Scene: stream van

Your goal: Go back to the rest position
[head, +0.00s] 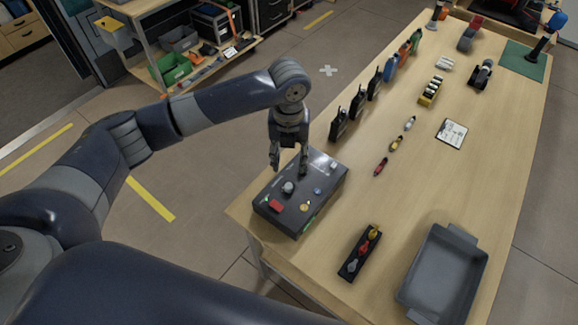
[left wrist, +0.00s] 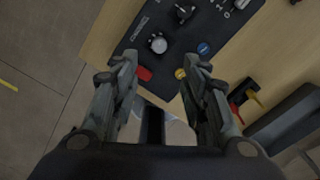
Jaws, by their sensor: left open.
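My left gripper (head: 288,165) is above the far side of a black control box (head: 322,190) at the near left corner of the wooden table. Its fingers are apart with nothing between them. The box carries a red button (head: 275,205), a grey knob (head: 288,187) and small yellow and blue buttons. In the left wrist view the open left gripper (left wrist: 160,88) shows at the bottom, with the box panel (left wrist: 185,55) and its knob (left wrist: 158,44) beyond the fingertips. My right gripper is in neither view.
A grey bin (head: 484,262) and a black holder with coloured pieces (head: 350,268) stand near the table's front. Several black radios (head: 357,103) line the left edge. A notepad (head: 451,133) lies mid-table. A shelf cart (head: 140,62) stands at the back left. Floor left of the table is open.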

